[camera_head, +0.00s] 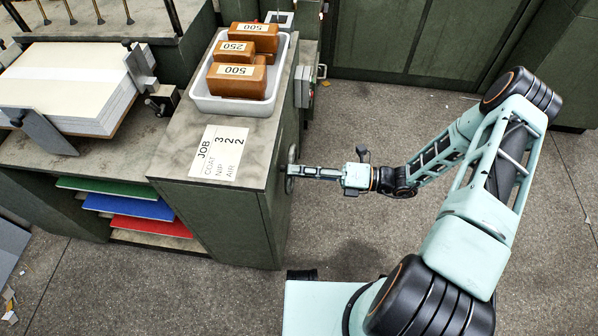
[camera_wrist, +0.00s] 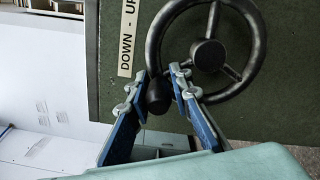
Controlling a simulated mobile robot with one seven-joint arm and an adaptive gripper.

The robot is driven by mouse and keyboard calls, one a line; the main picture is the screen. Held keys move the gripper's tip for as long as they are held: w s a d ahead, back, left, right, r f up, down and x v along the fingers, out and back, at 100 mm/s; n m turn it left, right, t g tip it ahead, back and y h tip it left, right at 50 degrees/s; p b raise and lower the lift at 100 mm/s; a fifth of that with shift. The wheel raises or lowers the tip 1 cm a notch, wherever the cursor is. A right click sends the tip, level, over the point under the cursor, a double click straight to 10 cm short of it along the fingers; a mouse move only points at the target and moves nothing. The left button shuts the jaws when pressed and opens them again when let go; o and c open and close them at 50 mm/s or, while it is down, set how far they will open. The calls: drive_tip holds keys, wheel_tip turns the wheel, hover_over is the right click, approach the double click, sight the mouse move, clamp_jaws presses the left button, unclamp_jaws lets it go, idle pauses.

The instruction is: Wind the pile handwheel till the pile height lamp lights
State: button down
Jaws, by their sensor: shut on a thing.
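The pile handwheel (camera_wrist: 253,39) is a dark spoked wheel on the green cabinet side, next to a "DOWN - UP" label (camera_wrist: 128,38) in the wrist view. In the head view the handwheel (camera_head: 291,163) shows nearly edge-on at the cabinet's right face. My gripper (camera_wrist: 160,86) is shut on the wheel's dark knob (camera_wrist: 158,98), at the lower left of the rim. In the head view my gripper (camera_head: 300,171) reaches the wheel from the right. A pile of pale board (camera_head: 70,85) lies at the left. I cannot make out a pile height lamp.
A white tray (camera_head: 236,106) with several brown weights stands on the cabinet top (camera_head: 262,135), near a job card (camera_head: 219,153). Coloured sheets (camera_head: 128,206) lie on shelves below. A small grey box (camera_head: 303,86) is on the cabinet side. Open floor lies right of the cabinet.

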drive_tip(key=shift+r+m, duration=0.25)
drive_tip(key=shift+m, duration=0.15)
drive_tip(key=c, duration=1.8)
unclamp_jaws()
drive_tip(key=shift+s, duration=0.1)
drive_tip(key=d, duration=1.2)
drive_tip(key=shift+s, duration=0.35)
